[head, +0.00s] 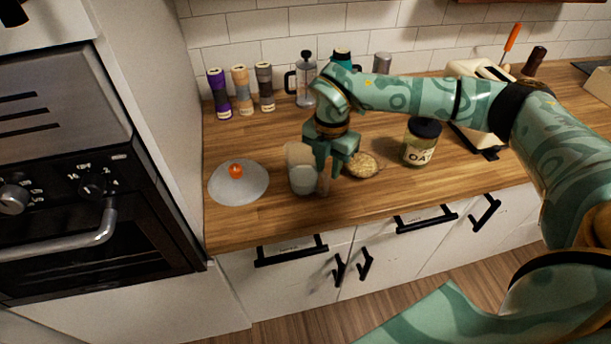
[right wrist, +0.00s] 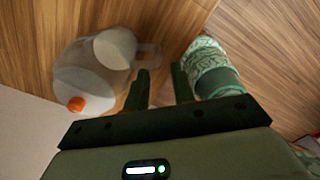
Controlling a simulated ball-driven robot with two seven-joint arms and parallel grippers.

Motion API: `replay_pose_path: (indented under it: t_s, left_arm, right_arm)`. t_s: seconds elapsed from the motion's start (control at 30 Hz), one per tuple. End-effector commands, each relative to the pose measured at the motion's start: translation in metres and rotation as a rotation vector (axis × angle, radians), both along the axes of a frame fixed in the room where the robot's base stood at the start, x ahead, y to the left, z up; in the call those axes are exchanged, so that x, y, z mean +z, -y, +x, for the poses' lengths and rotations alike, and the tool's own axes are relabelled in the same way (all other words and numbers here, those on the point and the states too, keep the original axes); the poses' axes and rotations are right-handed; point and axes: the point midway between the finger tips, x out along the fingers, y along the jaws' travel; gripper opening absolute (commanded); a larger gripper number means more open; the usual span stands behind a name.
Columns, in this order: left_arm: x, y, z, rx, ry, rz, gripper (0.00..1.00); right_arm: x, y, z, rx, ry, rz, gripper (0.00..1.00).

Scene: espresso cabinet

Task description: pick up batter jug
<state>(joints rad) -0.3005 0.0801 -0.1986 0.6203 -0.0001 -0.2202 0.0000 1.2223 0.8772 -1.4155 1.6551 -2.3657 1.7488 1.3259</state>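The batter jug (head: 302,178) is a clear jug with pale contents, standing upright near the counter's front edge. In the right wrist view the jug (right wrist: 108,52) lies ahead and left of the fingers, and its handle (right wrist: 150,55) is close to the left fingertip. My right gripper (head: 331,170) points down just right of the jug in the head view. In the right wrist view my right gripper (right wrist: 160,76) has its fingers apart with nothing clearly held between them. My left gripper is not in view.
A clear lid with an orange knob (head: 236,171) lies left of the jug. A bowl of grains (head: 363,166) and an oats jar (head: 421,143) stand to the right. Several grinders (head: 240,90), a French press (head: 306,80) and a toaster (head: 478,70) stand behind.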

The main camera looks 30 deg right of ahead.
Motion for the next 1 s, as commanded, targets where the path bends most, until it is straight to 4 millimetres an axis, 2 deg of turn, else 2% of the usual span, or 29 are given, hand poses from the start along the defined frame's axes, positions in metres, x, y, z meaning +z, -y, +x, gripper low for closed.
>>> replay_pose_path:
  t_s: [0.03, 0.1, 0.3, 0.53, 0.67, 0.87, 0.93, 0.97, 1.0]
  left_arm:
    - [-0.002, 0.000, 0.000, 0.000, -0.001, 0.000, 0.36]
    - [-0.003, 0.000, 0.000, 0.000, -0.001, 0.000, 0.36]
    - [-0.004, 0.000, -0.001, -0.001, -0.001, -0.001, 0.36]
    - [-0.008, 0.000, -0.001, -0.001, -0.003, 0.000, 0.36]
    - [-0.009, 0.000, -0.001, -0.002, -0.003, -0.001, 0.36]
    - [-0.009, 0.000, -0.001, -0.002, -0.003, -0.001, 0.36]
    - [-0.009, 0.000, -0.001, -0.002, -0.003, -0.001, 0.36]
    - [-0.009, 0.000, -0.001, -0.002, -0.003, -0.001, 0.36]
    - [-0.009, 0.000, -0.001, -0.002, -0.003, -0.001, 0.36]
  right_arm:
    - [-0.011, 0.000, -0.001, 0.000, -0.004, 0.000, 0.25]
    - [-0.022, -0.001, 0.000, 0.002, -0.002, 0.001, 0.25]
    - [-0.037, 0.000, 0.000, 0.002, -0.001, 0.002, 0.25]
    - [-0.075, 0.002, 0.002, 0.003, -0.002, 0.002, 0.25]
    - [-0.084, 0.002, 0.003, 0.003, 0.000, 0.002, 0.25]
    - [-0.083, 0.002, 0.003, 0.004, 0.000, 0.002, 0.25]
    - [-0.083, 0.002, 0.003, 0.004, 0.000, 0.002, 0.06]
    - [-0.083, 0.002, 0.003, 0.004, 0.000, 0.002, 0.00]
    - [-0.083, 0.002, 0.003, 0.004, 0.000, 0.002, 0.00]
